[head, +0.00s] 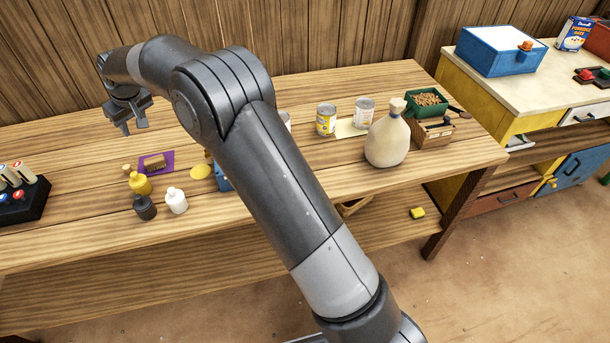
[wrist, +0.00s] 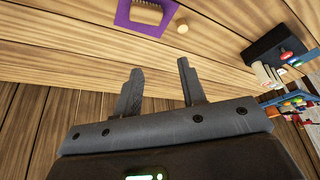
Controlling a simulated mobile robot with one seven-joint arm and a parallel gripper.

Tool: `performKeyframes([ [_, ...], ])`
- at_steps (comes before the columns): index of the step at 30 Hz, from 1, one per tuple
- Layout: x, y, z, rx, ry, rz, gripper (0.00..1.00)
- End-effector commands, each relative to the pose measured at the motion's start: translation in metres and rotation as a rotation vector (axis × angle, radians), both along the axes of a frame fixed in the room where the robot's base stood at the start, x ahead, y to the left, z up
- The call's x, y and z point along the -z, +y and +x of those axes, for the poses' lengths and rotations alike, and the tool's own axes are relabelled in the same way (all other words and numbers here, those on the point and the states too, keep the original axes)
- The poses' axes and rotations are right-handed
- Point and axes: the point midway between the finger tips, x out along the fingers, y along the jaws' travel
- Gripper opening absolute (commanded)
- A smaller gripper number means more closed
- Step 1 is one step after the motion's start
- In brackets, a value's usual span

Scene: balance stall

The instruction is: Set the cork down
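A small tan cork (head: 127,168) rests on the wooden table, beside the purple mat and behind the yellow bottle. It also shows in the wrist view (wrist: 182,28), on the bare planks apart from the mat. My gripper (head: 134,127) is raised toward the back left of the table. In the wrist view my gripper (wrist: 160,67) has its two fingers spread with nothing between them, and the cork lies beyond the fingertips.
A brush lies on the purple mat (head: 142,166). Yellow, dark and white bottles (head: 176,203) stand in front. A black rack (head: 25,208) is at far left. Cans (head: 326,120) and a stoppered jug (head: 387,142) stand to the right. My arm hides the middle of the table.

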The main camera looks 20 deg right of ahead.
Motion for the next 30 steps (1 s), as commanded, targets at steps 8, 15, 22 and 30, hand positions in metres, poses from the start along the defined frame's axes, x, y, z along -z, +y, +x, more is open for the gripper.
performKeyframes([
  [8, -0.087, -0.108, -0.043, 0.127, -0.026, -0.008, 0.38],
  [15, -0.136, -0.195, -0.101, 0.241, -0.045, -0.012, 0.38],
  [22, -0.162, -0.269, -0.172, 0.355, -0.059, -0.01, 0.38],
  [30, -0.164, -0.339, -0.266, 0.491, -0.072, -0.002, 0.38],
])
